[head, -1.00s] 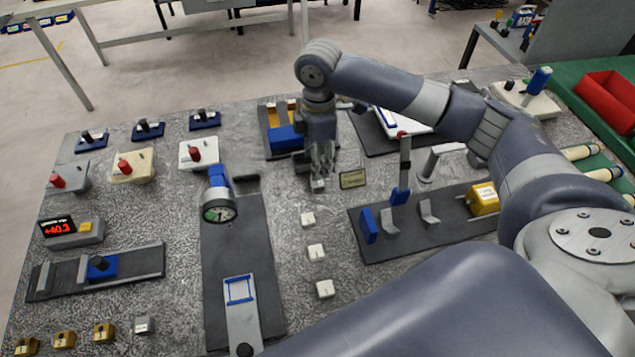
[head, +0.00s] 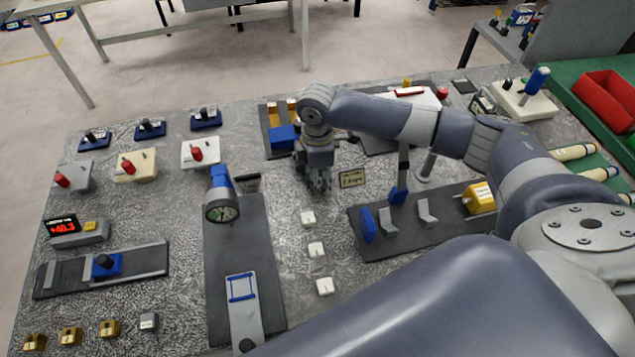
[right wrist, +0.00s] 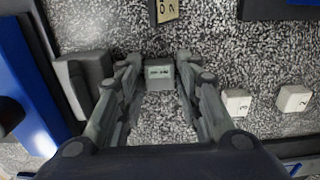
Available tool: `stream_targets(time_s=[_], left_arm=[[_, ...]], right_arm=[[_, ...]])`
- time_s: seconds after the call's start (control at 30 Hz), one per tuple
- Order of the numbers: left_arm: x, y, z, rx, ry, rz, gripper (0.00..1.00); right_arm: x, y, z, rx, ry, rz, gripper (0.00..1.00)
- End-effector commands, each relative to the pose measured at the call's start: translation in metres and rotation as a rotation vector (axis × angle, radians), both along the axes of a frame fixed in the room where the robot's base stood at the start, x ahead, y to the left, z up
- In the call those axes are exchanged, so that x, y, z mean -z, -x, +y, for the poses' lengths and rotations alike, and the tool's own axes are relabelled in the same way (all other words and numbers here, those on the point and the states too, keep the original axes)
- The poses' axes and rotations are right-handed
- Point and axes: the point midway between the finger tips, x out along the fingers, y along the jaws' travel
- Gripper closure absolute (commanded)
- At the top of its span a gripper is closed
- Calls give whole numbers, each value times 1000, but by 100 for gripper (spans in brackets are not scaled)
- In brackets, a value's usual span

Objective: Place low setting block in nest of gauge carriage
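A small grey block (right wrist: 160,75) with a pale label, probably the low setting block, stands on the speckled table in the right wrist view. My right gripper (right wrist: 158,58) is open, with its fingertips on either side of the block and gaps showing. In the head view my right gripper (head: 317,188) points down and hides the block. The light grey plate with a blue-edged square (head: 241,287), which looks like the gauge carriage with its nest, lies on a dark track (head: 235,235) left of the gripper; the square looks empty. My left gripper is out of view.
Several white blocks (head: 316,249) stand in a row in front of the gripper. A dial gauge (head: 221,212) stands over the track. A small sign (head: 351,178) is just right of the gripper. A blue box (head: 283,137) is behind it, and a fixture with a yellow block (head: 480,198) is at right.

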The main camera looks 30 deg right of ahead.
Motion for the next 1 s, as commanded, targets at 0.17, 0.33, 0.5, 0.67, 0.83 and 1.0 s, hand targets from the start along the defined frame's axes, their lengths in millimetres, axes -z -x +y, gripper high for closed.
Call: stream_targets(time_s=[0.17, 0.33, 0.5, 0.67, 0.83, 1.0], left_arm=[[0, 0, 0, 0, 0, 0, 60], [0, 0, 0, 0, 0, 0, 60], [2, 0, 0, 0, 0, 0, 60], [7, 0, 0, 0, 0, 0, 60], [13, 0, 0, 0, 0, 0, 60], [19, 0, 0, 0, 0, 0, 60]], right_arm=[[0, 0, 0, 0, 0, 0, 100], [-1, 0, 0, 1, 0, -1, 100], [-4, -1, 0, 1, -1, -1, 100], [-18, -1, 0, 1, -1, -3, 100], [-35, 9, 5, -3, -1, 2, 100], [-37, 37, 20, -5, -2, 0, 100]])
